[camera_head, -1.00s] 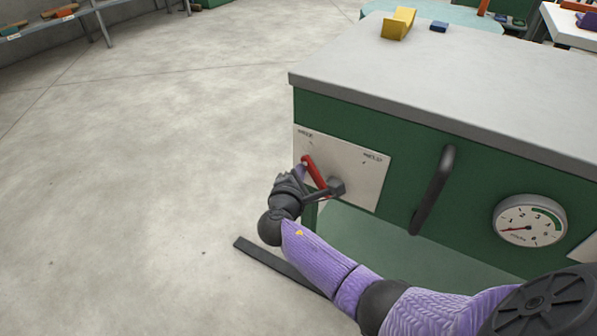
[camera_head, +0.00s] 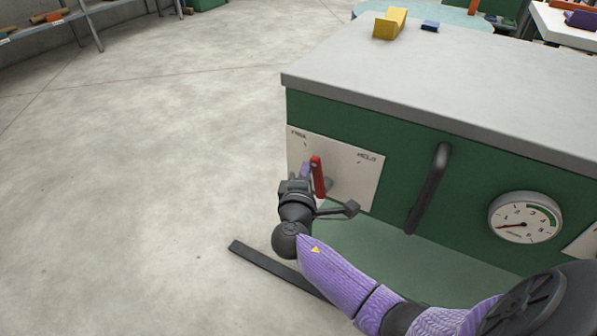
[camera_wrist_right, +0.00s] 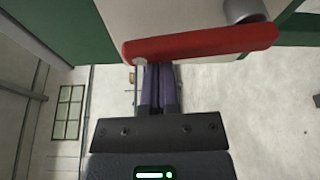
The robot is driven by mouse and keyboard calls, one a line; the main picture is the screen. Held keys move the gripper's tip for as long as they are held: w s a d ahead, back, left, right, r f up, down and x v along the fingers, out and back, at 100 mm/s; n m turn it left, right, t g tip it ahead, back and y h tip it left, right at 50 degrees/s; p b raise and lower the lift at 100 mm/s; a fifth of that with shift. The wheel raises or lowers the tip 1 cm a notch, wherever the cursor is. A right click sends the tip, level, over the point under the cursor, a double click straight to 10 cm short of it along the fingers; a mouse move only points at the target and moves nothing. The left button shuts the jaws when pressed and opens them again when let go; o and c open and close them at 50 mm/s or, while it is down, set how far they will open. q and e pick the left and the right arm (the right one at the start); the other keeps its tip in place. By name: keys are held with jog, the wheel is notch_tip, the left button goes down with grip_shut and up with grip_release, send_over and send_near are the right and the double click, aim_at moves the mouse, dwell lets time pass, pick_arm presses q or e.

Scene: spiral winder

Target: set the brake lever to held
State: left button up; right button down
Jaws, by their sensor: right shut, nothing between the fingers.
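The brake lever (camera_head: 317,177) is a red bar on a white panel (camera_head: 355,175) on the green machine's front. It stands nearly upright, leaning slightly left, between the label on the left that seems to read FREE and the HELD label on the right. My right gripper (camera_head: 305,170) is shut and empty, with its purple fingers at the left side of the lever. In the right wrist view the red lever (camera_wrist_right: 200,43) crosses just ahead of the shut fingertips (camera_wrist_right: 158,68), seeming to touch them. The lever's grey pivot (camera_wrist_right: 245,10) shows there too. My left gripper is out of view.
A dark vertical handle (camera_head: 429,188) and a round gauge (camera_head: 525,217) are to the right of the panel. The grey machine top (camera_head: 450,85) overhangs above, with a yellow block (camera_head: 389,23) at its back. Open floor (camera_head: 150,180) lies to the left.

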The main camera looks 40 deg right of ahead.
aim_at(321, 177)
jog(key=shift+s+d+r, duration=0.15)
jog(key=shift+s+d, duration=0.05)
jog(key=shift+s, duration=0.25)
jog(key=shift+s+d+r, duration=0.1)
jog(key=shift+s+d, duration=0.05)
jog(key=shift+s, duration=0.25)
jog(key=shift+s+d+m, duration=0.3)
jog(key=shift+s+m, duration=0.5)
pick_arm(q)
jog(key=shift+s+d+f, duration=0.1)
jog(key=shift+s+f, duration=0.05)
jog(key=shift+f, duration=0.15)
pick_arm(e)
jog(key=shift+s+d+f, duration=0.15)
jog(key=shift+s+d, duration=0.05)
jog(key=shift+s, duration=0.25)
jog(key=shift+s+d+f, duration=0.1)
jog(key=shift+s+d, duration=0.1)
jog(key=shift+s, duration=0.25)
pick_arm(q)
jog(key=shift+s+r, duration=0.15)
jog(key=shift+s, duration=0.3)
pick_arm(e)
jog(key=shift+s+f+h, duration=0.1)
jog(key=shift+s+h, duration=0.05)
jog(key=shift+h, duration=0.15)
